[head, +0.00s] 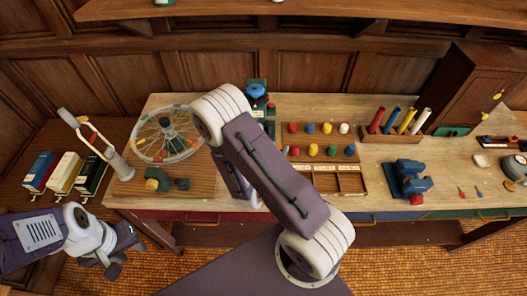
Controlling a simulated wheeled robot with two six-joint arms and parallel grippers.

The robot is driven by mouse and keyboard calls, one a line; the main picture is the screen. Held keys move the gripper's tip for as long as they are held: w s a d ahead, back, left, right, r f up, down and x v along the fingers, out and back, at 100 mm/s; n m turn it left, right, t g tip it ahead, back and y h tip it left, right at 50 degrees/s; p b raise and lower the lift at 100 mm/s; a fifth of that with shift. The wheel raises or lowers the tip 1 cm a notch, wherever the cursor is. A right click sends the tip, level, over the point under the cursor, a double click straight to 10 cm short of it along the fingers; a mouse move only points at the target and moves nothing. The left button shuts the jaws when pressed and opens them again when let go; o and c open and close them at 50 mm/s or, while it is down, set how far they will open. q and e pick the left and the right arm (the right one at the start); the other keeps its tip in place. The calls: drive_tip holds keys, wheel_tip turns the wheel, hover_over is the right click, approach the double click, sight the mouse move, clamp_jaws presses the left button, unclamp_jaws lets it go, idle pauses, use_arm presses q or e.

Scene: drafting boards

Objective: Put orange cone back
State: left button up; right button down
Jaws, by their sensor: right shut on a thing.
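I cannot make out an orange cone for certain. A rack (302,138) on the bench, right of my right arm, carries several coloured pegs, among them a yellow-orange one (313,150) whose shape is too small to tell. My right arm crosses the middle of the view and bends down toward the bench. Its gripper is hidden behind its own links, with whatever it may hold. My left gripper (122,257) is open and empty at the lower left, in front of the bench and over the floor.
Right of the rack are a tube holder (390,135), a blue vise (408,180) and a wooden cabinet (470,95). The bench top between vise and cabinet is mostly clear.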

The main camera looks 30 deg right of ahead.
drive_tip(key=s+p, duration=0.1)
drive_tip(key=p, duration=0.1)
drive_tip(key=s+d+r+p, duration=0.1)
drive_tip(key=p, duration=0.2)
drive_tip(key=shift+s+d+r, duration=0.1)
drive_tip(key=shift+s+r, duration=0.05)
drive_tip(key=shift+r, duration=0.1)
